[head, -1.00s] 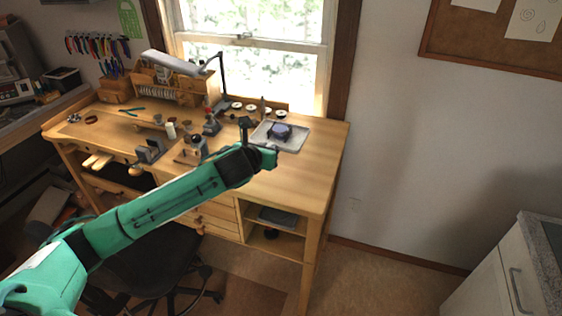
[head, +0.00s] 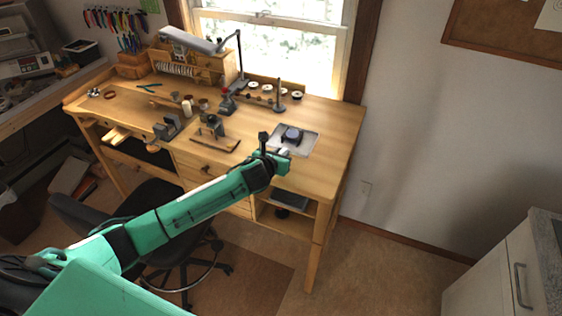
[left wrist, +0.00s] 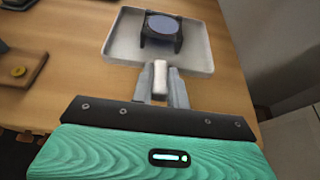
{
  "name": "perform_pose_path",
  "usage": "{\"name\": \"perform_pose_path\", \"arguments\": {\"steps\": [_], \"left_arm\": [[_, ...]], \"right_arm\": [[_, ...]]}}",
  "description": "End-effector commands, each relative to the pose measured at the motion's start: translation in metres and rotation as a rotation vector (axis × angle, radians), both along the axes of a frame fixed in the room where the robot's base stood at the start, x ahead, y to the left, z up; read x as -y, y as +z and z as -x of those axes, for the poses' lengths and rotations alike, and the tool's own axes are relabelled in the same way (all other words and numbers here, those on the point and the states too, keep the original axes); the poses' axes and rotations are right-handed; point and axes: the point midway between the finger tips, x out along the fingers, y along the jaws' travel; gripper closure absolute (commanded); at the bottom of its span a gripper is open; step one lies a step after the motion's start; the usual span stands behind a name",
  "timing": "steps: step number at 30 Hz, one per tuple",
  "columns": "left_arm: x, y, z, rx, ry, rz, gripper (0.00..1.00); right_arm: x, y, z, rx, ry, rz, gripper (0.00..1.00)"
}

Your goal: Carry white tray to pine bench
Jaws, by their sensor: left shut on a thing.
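The white tray (head: 310,144) is a shallow square tray with a raised rim, over the right part of the pine bench (head: 331,127). It carries a dark round-topped object (head: 292,134), which also shows in the left wrist view (left wrist: 162,32). My left gripper (head: 276,153) is at the tray's near side. In the left wrist view the left gripper (left wrist: 160,80) is shut on a small pale grip at the middle of the tray's near edge. Whether the tray touches the bench top or hovers just above it, I cannot tell. My right gripper is not in view.
A clamp on a wooden base (head: 211,135), a lamp (head: 240,62) and small dishes (head: 281,91) stand left of and behind the tray. The bench's right end is clear. A chair (head: 160,220) stands in front. A white cabinet (head: 500,265) is at right.

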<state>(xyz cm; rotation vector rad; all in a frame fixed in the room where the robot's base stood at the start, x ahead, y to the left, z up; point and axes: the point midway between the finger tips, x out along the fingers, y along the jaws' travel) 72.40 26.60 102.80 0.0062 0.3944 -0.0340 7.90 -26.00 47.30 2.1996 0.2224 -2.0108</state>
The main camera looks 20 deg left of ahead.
Motion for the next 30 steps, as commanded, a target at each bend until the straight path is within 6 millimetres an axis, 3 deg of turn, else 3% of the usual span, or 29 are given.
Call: {"name": "perform_pose_path", "arguments": {"steps": [5,12,23,24,27,30], "left_arm": [[0.000,-0.011,0.000,0.001,0.000,0.001,1.00],[0.001,-0.043,0.000,-0.001,0.001,0.002,1.00],[0.000,-0.048,0.000,0.002,0.000,-0.001,1.00],[0.000,-0.049,0.000,0.001,0.000,-0.001,0.82],[0.000,-0.049,0.000,0.001,0.000,-0.001,0.62],[0.000,-0.049,0.000,0.001,0.000,-0.001,0.62]], "right_arm": [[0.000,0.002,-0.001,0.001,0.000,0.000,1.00],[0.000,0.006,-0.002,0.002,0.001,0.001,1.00],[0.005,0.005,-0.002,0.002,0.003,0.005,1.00],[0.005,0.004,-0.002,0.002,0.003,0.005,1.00],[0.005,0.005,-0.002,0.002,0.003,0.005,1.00],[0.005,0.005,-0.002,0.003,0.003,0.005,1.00]]}}
